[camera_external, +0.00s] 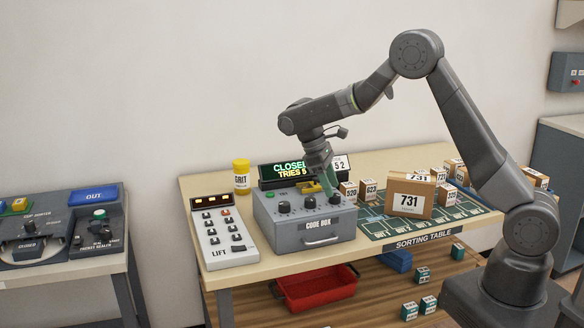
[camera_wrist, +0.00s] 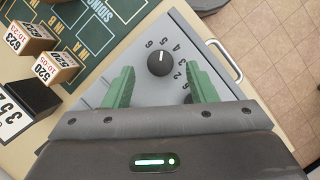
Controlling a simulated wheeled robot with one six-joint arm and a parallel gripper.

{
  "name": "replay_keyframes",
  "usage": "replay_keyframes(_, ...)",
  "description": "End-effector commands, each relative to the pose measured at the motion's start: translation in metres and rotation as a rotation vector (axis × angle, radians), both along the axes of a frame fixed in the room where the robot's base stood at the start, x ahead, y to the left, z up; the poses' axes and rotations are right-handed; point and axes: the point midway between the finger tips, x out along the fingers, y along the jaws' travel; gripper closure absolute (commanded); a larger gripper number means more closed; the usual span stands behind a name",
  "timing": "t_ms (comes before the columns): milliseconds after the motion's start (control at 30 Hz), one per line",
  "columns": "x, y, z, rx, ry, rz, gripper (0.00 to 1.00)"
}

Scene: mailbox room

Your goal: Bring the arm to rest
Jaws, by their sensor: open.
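My arm reaches in from the right with a high bent elbow. My gripper (camera_external: 324,184) points down over the right part of the grey code box (camera_external: 275,234) on the sorting table. In the wrist view, the green fingers of my gripper (camera_wrist: 158,67) are spread apart with nothing held. One dark knob (camera_wrist: 161,62) of the box lies between them in that view. I cannot tell whether the fingers touch the box. A second knob is partly hidden by the right finger.
A screen (camera_external: 288,170) behind the box reads "CLOSED, TRIES 5". A lift panel (camera_external: 221,235) and yellow grit can (camera_external: 241,180) stand left. A red tray (camera_external: 316,288) sits below.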

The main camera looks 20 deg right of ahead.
Motion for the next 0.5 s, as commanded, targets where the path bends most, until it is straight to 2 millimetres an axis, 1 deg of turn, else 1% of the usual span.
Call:
replay_keyframes(100,-0.004,-0.005,-0.013,-0.002,0.003,0.000,0.48)
replay_keyframes(200,-0.006,-0.007,-0.021,-0.002,0.001,0.000,0.48)
replay_keyframes(300,-0.007,-0.008,-0.025,-0.001,0.001,0.000,0.48)
replay_keyframes(500,-0.006,-0.008,-0.025,0.000,0.000,-0.007,0.48)
